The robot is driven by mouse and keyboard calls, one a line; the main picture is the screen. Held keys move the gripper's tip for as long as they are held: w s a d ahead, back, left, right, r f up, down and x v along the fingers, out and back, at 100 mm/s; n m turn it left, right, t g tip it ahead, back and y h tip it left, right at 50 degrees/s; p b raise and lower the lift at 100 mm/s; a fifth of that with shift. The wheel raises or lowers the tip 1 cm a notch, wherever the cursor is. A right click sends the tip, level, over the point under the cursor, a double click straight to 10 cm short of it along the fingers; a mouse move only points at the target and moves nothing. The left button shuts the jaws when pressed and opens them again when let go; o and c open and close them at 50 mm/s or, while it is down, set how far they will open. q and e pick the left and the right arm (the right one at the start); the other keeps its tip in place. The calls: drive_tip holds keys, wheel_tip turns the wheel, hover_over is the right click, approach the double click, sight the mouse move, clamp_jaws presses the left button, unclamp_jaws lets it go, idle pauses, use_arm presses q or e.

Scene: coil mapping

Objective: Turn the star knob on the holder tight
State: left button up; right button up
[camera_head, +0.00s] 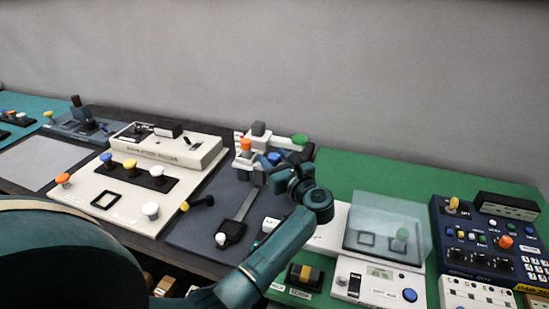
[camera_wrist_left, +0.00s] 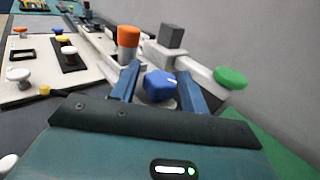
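The holder (camera_head: 258,142) is a pale fixture with a grey block, an orange knob (camera_wrist_left: 129,38) and a green knob (camera_wrist_left: 231,77). Its blue star knob (camera_wrist_left: 160,84) has a white mark and shows small in the head view (camera_head: 274,158). My left gripper (camera_wrist_left: 161,80) has its two blue fingers on either side of the star knob, with the knob between the tips. A thin gap shows on the knob's left; contact on its right cannot be told. In the head view the gripper reaches the holder from the front right. My right gripper is not in view.
A cream panel (camera_head: 127,221) with coloured knobs stands left of the holder. A dark lever base (camera_head: 231,232) lies in front. A clear box (camera_head: 385,225) and a dark blue control panel (camera_head: 487,235) stand on the right. The grey wall is behind.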

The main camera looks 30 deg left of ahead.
use_arm(q)
drive_tip(key=c, duration=0.8)
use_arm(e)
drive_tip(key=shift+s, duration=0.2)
use_arm(q)
drive_tip(key=shift+m+t, duration=0.3)
drive_tip(key=shift+t, duration=0.1)
drive_tip(key=m+t+h+p, duration=0.2)
drive_tip(key=m+t+h, duration=0.1)
drive_tip(key=t, duration=0.1)
drive_tip(key=shift+r+h, duration=0.15)
drive_tip(key=shift+h, duration=0.15)
drive_tip(key=shift+m+t+h+p, duration=0.3)
drive_tip(key=shift+m+t+h, duration=0.1)
drive_tip(key=shift+m, duration=0.2)
drive_tip(key=m+t+h, duration=0.2)
drive_tip(key=h, duration=0.1)
drive_tip(key=shift+m+h+p, duration=0.3)
drive_tip(key=shift+h+p, duration=0.1)
drive_tip(key=shift+m+t+h, duration=0.6)
drive_tip(key=shift+m+h, duration=0.1)
drive_tip(key=shift+h, duration=0.3)
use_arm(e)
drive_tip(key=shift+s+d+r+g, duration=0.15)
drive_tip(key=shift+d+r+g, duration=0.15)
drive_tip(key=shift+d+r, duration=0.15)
